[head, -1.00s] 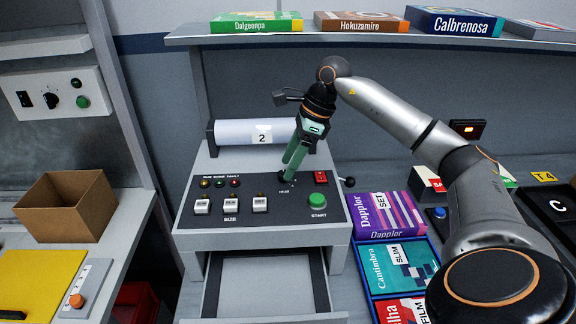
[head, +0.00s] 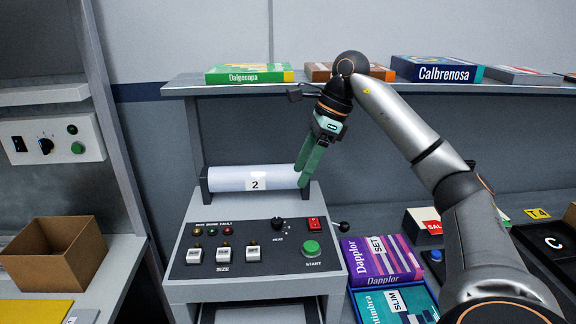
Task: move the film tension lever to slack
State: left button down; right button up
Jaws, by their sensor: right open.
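The grey wrapping machine (head: 182,268) stands in the middle, with a white film roll (head: 230,178) labelled 2 across its back. A short lever with a black ball end (head: 343,227) sticks out from the machine's right side, beside the red switch; I see no label naming it or its positions. My right gripper (head: 301,183) has green fingers pointing down and left, open and empty, in front of the roll's right end. It is above the control panel and up and left of the lever. My left gripper is not in view.
The panel carries a black HEAT knob (head: 277,223), a red switch (head: 315,224), a green START button (head: 311,248) and white SIZE switches (head: 223,254). A shelf (head: 230,87) with boxes runs above. Boxes (head: 383,260) lie at the right; an open carton (head: 50,262) stands left.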

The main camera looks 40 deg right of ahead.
aim_at(344, 227)
jog(key=k+j, duration=0.45)
jog(key=j, duration=0.25)
jog(key=k+j, duration=0.25)
jog(key=j, duration=0.1)
